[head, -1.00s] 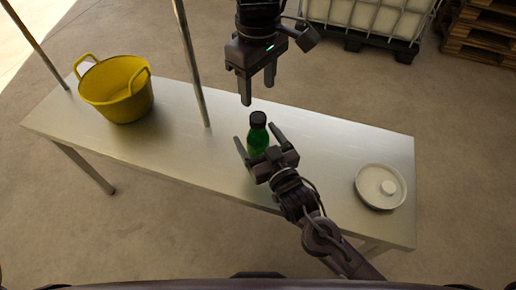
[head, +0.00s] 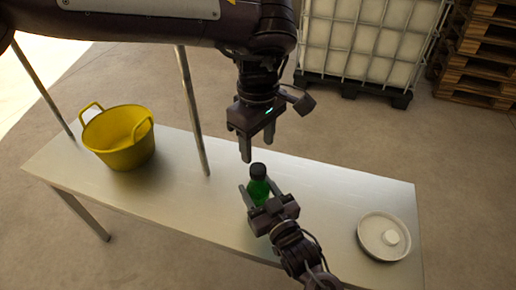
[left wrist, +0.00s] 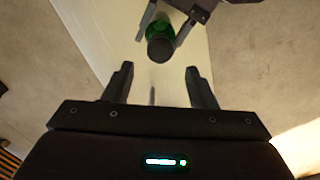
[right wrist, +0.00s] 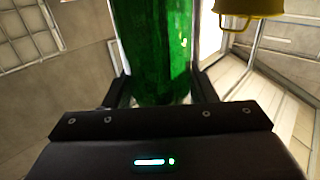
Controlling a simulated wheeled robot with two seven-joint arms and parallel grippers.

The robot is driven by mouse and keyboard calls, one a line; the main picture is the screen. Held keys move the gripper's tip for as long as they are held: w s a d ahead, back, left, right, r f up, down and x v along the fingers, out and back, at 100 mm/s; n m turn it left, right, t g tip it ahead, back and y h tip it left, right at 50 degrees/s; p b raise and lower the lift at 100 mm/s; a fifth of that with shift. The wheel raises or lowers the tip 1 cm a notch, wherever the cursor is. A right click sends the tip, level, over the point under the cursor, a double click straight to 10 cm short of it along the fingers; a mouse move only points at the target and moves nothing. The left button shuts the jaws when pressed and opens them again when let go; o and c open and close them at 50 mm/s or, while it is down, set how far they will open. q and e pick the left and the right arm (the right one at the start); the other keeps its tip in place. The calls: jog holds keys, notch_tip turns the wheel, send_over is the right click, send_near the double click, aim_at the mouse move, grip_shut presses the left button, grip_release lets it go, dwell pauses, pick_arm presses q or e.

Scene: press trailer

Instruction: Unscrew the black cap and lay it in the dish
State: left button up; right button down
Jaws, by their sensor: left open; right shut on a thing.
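A green bottle (head: 258,188) with a black cap (head: 258,169) stands upright on the metal table. My right gripper (head: 258,190) is shut on the bottle's body, one finger on each side; the green body fills the middle of the right wrist view (right wrist: 153,50). My left gripper (head: 258,150) is open and empty, pointing down just above the cap. In the left wrist view the cap (left wrist: 160,49) is beyond the open fingertips (left wrist: 158,68), apart from them. The round pale dish (head: 372,250) lies at the table's right end, with a small white round thing in it.
A yellow bucket (head: 119,138) with two handles stands on the table's left part. A metal post (head: 193,110) rises near the table's back edge. A caged white tank (head: 365,45) and wooden pallets (head: 485,50) are on the floor behind. The tabletop between bottle and dish is clear.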

aim_at(258, 168)
pick_arm(q)
notch_tip(258, 168, down, 7)
jog(key=shift+r, duration=0.15)
jog(key=shift+c, duration=0.3)
